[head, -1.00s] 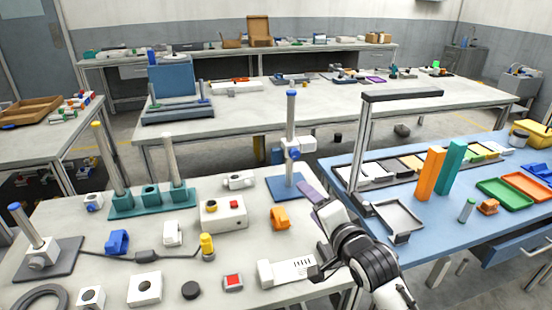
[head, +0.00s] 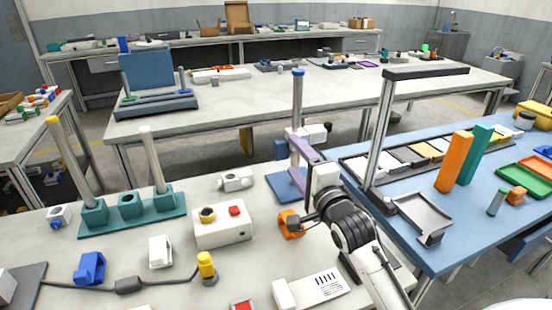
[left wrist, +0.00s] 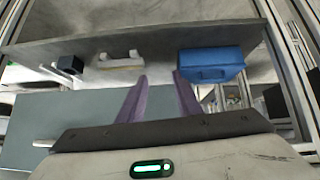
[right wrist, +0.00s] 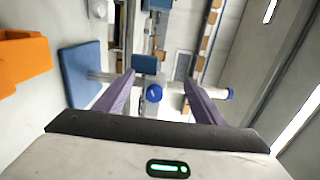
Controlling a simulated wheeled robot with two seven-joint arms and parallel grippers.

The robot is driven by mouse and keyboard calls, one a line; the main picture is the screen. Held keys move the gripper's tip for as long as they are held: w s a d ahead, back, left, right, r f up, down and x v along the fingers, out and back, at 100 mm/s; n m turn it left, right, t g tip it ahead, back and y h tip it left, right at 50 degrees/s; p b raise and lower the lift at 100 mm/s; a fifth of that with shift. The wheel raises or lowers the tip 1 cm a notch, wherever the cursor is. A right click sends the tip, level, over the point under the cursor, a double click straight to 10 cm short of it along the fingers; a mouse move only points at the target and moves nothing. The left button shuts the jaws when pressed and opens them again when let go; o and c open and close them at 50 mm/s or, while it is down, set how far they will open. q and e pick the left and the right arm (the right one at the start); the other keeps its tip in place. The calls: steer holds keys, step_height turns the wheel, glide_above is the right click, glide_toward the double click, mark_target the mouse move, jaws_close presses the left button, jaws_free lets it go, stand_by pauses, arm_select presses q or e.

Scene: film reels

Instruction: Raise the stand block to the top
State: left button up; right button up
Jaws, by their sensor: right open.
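The stand has a blue base (head: 286,186) and an upright rod (head: 298,98) with a blue cap, behind the orange block. Its white stand block (head: 318,131) sits around the middle of the rod, partly hidden by my right gripper (head: 302,148). In the right wrist view the base (right wrist: 80,72) is at left and the block's blue knob (right wrist: 153,93) shows between the open purple fingers (right wrist: 160,90). I cannot tell whether the fingers touch the block. My left gripper (left wrist: 160,85) is open and empty; it is outside the head view.
An orange block (head: 290,224) lies just below my right wrist. A white box with a red button (head: 222,226) stands left of the stand. A tall frame (head: 378,130) rises close on the right, at the blue table. A teal rack (head: 132,213) with rods stands at left.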

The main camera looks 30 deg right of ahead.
mark_target(282, 153)
arm_select(q)
steer(key=f, duration=0.1)
steer(key=b, duration=0.1)
steer(key=f+b, duration=0.1)
steer(key=shift+w+d+f, duration=0.25)
steer(key=shift+f, duration=0.05)
arm_select(e)
steer(key=w+f, duration=0.1)
steer(key=w, duration=0.2)
steer(key=w+d+f, duration=0.1)
steer(key=w, duration=0.2)
steer(key=w+d+f, duration=0.1)
steer(key=w, duration=0.3)
steer(key=shift+w+d+f, duration=0.1)
steer(key=shift+d+f, duration=0.05)
steer(key=shift+d, duration=0.05)
steer(key=shift+c, duration=0.2)
